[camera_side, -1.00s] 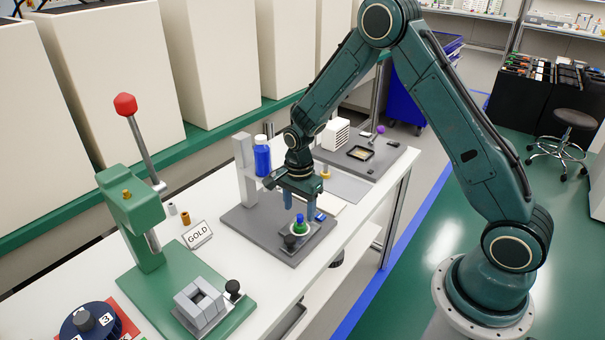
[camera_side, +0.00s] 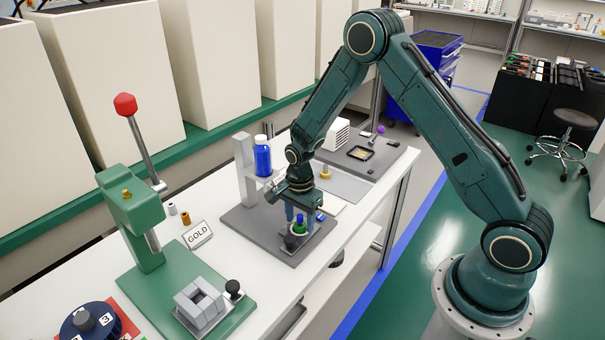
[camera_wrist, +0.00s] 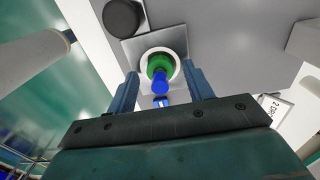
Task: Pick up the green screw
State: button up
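The green screw (camera_side: 299,219) stands in a small round white holder on the grey plate, seen in the side view below my gripper. In the wrist view the green screw (camera_wrist: 158,66) shows a blue part (camera_wrist: 160,83) at its lower end in the picture. My gripper (camera_side: 300,217) points down at the screw. Its blue fingers are open, one on each side, and in the wrist view my gripper (camera_wrist: 158,82) shows a gap between each finger and the screw. Whether the fingertips reach the screw's height is hard to tell.
A black knob (camera_wrist: 123,17) stands close to the screw. A blue bottle (camera_side: 263,158) stands beside a grey post (camera_side: 244,170) behind it. A GOLD sign (camera_side: 197,234) and the green press (camera_side: 137,215) are to the left.

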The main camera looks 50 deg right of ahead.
aim_at(300, 216)
jog(key=c, duration=0.9)
jog(key=shift+r, duration=0.15)
notch_tip(300, 216, up, 20)
jog(key=shift+f, duration=0.1)
dwell(0.7)
